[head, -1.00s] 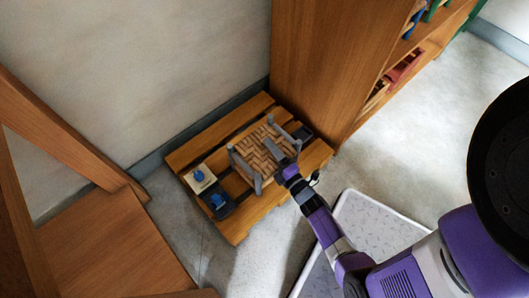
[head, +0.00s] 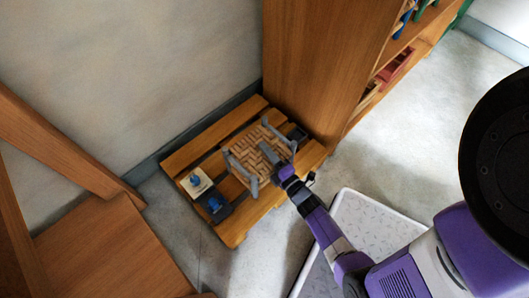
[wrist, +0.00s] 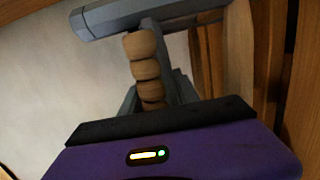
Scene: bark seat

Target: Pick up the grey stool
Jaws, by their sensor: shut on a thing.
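The grey stool (head: 254,178) has a woven tan seat and grey legs and rails. In the head view it is at the wooden slatted platform, tilted a little; whether it touches the slats I cannot tell. My gripper (head: 276,164) is at the stool's right side, shut on it. In the wrist view, grey stool bars and the rounded tan weave (wrist: 146,68) fill the space just beyond my purple gripper body. The fingertips are mostly hidden there.
The wooden platform (head: 236,232) stands against the wall. A cream block with a blue knob (head: 196,182) and a dark block with a blue top (head: 214,206) lie on its left. A tall wooden cabinet (head: 318,70) stands close behind. A pale speckled mat (head: 372,235) lies at right.

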